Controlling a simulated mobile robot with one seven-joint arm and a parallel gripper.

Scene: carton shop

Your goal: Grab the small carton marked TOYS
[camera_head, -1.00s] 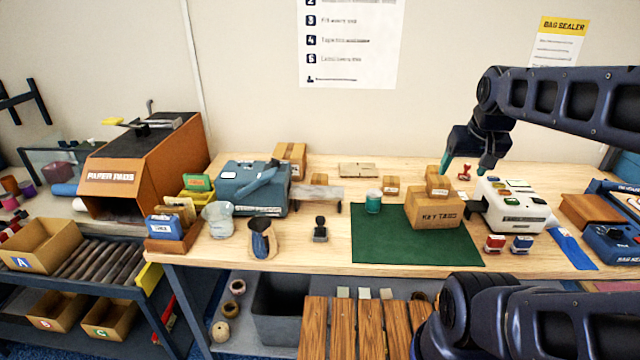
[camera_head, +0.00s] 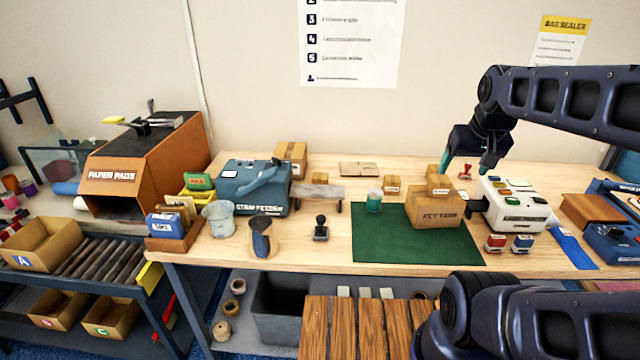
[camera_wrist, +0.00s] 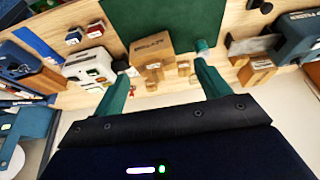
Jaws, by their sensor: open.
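My gripper (camera_head: 466,168) is open and empty, with two teal fingers, above the back of the bench near the stacked cartons. In the wrist view the open fingers (camera_wrist: 162,62) frame several small cartons from above. A large carton (camera_head: 433,213) with a KEY TAGS-like label sits on the green mat. A small brown carton (camera_head: 439,182) with a white label is at its top rear in the head view. Another small carton (camera_head: 391,184) stands on the bench to the left, and one more (camera_head: 320,179) farther left. No TOYS marking is readable; I cannot tell which is it.
A white machine (camera_head: 513,206) stands right of the large carton, with a red stamp (camera_head: 465,171) behind. A blue-grey strap feeder (camera_head: 254,188) stands left. The mat's front is bare.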

